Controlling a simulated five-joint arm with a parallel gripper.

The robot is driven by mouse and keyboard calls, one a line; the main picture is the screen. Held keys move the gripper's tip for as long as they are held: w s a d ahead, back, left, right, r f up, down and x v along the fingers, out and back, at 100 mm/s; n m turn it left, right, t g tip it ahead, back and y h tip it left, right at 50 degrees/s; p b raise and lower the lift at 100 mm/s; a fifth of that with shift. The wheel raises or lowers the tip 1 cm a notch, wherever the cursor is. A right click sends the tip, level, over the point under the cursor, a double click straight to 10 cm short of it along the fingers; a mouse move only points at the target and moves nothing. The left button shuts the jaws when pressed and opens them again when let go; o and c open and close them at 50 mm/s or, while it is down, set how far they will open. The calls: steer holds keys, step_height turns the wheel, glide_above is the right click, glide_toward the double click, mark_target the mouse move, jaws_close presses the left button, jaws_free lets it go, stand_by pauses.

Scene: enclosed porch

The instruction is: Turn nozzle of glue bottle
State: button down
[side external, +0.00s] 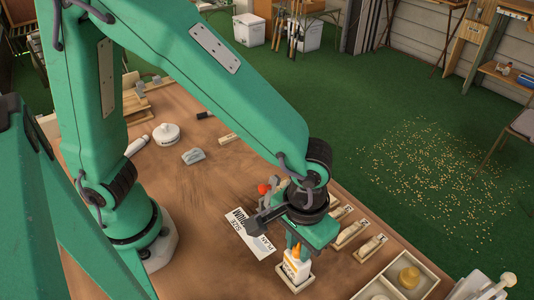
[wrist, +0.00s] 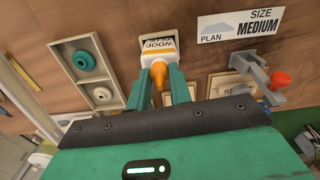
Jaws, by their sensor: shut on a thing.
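The glue bottle (side external: 297,265) is white with an orange nozzle and stands upright on a small pale base (side external: 290,282) near the front of the table. In the wrist view its label reads "WOOD", upside down, and the orange nozzle (wrist: 158,75) points toward the camera. My gripper (side external: 293,243) is above the bottle, pointing down. In the wrist view my gripper's two green fingers (wrist: 167,85) flank the nozzle and are shut on it. The exact contact is partly hidden by the fingers.
A card (wrist: 240,25) reading "PLAN SIZE MEDIUM" lies beside the bottle. A grey tool with an orange knob (wrist: 280,79) is close to my gripper. A divided tray (wrist: 68,45) holds round parts.

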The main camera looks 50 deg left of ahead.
steer(key=shift+m, duration=0.3)
steer(key=m, duration=1.2)
steer(key=shift+m, duration=2.1)
steer(key=c, duration=1.3)
jaws_free()
steer(key=shift+o, duration=0.2)
